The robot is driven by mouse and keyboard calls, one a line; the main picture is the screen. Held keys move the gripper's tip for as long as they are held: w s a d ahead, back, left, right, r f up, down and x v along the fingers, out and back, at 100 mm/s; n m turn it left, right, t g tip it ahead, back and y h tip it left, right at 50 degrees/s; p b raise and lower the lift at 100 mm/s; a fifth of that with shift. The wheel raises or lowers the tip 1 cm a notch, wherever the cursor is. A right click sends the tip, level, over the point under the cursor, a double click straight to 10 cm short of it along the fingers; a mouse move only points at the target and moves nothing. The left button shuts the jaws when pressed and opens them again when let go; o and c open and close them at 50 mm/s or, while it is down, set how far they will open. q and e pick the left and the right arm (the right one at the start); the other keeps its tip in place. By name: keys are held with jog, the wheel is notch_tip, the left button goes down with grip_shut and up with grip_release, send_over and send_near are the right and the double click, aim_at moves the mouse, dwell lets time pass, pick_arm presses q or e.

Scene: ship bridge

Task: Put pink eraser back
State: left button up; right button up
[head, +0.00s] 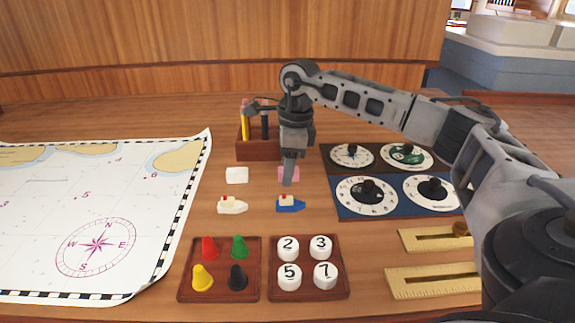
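The pink eraser (281,174) lies on the wooden table, left of the dials. My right gripper (288,178) points down right at it, and its fingers hide part of the eraser. I cannot tell from this view whether the fingers are closed on it or only in front of it. A white eraser (237,175) lies to its left on the table. A wooden holder box (243,151) stands just behind, with a yellow pencil and a dark pen upright in it. My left gripper does not show.
A white toy boat (232,205) and a blue one (291,205) lie in front of the erasers. Trays of coloured pawns (219,291) and numbered pieces (306,292) are nearer. Dial panels (345,204) and brass sliders (425,281) lie right, a chart (90,215) left.

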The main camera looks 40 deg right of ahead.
notch_tip(320, 180, up, 12)
jog(key=d, duration=0.1)
jog(key=shift+s+r, duration=0.15)
jog(key=shift+s, duration=0.3)
dwell(0.6)
